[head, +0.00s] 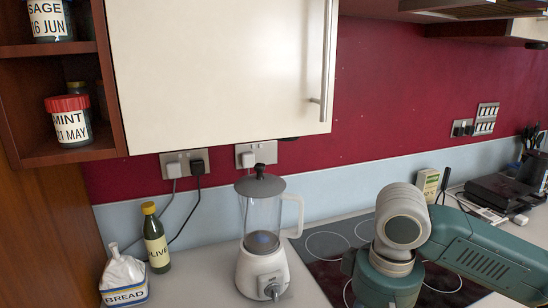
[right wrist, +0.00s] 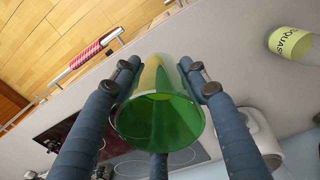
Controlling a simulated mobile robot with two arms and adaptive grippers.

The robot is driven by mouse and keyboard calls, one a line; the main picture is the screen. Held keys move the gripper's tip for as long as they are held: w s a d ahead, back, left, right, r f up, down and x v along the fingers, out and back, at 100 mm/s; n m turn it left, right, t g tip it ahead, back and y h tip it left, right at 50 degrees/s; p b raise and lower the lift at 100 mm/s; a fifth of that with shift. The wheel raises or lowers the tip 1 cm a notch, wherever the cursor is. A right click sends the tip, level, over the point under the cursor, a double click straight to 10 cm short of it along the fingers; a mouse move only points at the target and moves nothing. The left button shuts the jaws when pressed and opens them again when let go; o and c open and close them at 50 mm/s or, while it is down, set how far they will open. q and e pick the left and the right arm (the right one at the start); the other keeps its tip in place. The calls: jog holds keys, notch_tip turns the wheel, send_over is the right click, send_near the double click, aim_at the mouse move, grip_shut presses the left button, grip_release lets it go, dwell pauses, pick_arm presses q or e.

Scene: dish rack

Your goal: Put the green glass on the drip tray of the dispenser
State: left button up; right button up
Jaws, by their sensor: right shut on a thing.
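The green glass (right wrist: 160,122) is in the right wrist view, see-through, with its round opening facing the camera. My right gripper (right wrist: 158,78) is shut on it, with a finger against each side. The glass appears held above the grey counter, though its exact height is hard to judge. In the head view only my right arm shows at the lower right; its gripper and the glass are out of that picture. No dispenser or drip tray can be clearly made out. My left gripper is not in view.
A dark hob (head: 330,272) lies beside my arm. A cupboard (head: 220,75) overhangs the counter. A squash bottle (right wrist: 292,44) shows in the wrist view.

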jog(key=s+d+f+m, duration=0.1)
jog(key=s+f+m, duration=0.25)
jog(key=s, duration=0.35)
jog(key=w+r+n, duration=0.1)
jog(key=w, duration=0.1)
jog(key=w+a+r+n, duration=0.1)
jog(key=w+r, duration=0.1)
jog(key=w, duration=0.1)
jog(key=w+r+n, duration=0.1)
jog(key=w+n, duration=0.1)
jog(key=w, duration=0.1)
jog(key=shift+a+r, duration=0.2)
jog(key=shift+a, duration=0.05)
jog(key=w+a+r+n, duration=0.2)
jog(key=w+r+n, duration=0.3)
jog(key=w, duration=0.1)
jog(key=shift+w+a+r, duration=0.15)
jog(key=shift+r, duration=0.05)
notch_tip(320, 180, down, 16)
jog(key=shift+f+p, duration=0.15)
jog(key=shift+p, duration=0.95)
notch_tip(320, 180, down, 3)
jog(key=shift+r+p, duration=0.15)
jog(key=shift+p, duration=1)
jog(key=shift+f, duration=0.35)
